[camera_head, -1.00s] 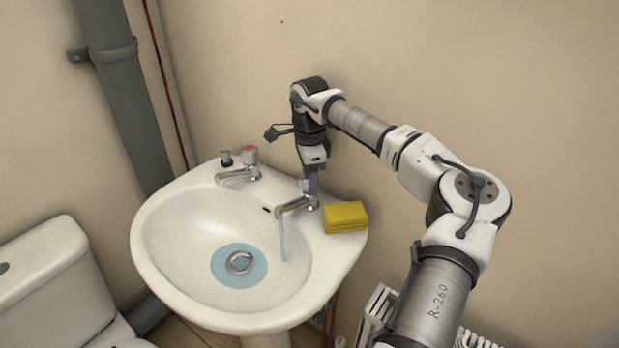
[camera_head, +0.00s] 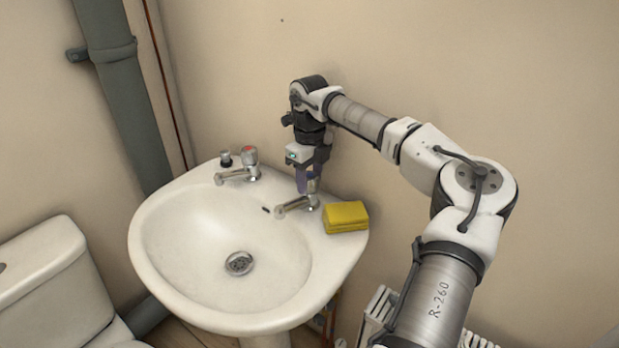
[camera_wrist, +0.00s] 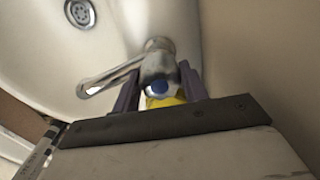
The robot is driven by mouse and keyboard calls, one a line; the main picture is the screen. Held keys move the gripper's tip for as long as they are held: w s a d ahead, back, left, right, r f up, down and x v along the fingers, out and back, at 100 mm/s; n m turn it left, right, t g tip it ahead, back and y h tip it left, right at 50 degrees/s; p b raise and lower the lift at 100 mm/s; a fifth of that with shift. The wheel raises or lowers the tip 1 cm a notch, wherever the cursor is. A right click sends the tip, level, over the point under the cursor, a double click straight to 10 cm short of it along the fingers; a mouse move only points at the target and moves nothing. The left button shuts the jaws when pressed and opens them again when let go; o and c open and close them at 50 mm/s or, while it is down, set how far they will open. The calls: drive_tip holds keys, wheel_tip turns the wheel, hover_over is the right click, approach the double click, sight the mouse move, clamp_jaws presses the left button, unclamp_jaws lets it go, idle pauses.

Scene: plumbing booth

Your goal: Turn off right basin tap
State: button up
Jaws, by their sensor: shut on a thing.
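The right basin tap (camera_head: 297,206) is a chrome tap on the right rear of the white basin (camera_head: 160,262). No water shows at its spout. My gripper (camera_head: 307,190) points down over the tap and is shut on its head. In the wrist view the tap (camera_wrist: 157,62) shows with a blue-marked top, and the gripper's purple fingers (camera_wrist: 160,92) stand on either side of its head. The fingers partly hide the head in the head view.
A yellow sponge (camera_head: 345,216) lies on the rim just right of the tap. A toilet (camera_head: 42,275) is at left; the wall is close behind.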

sight(310, 175)
drive_tip(key=shift+m, duration=0.8)
drive_tip(key=o, duration=1)
wheel_tip(310, 175, up, 14)
drive_tip(key=b, duration=0.1)
drive_tip(key=shift+f, duration=0.1)
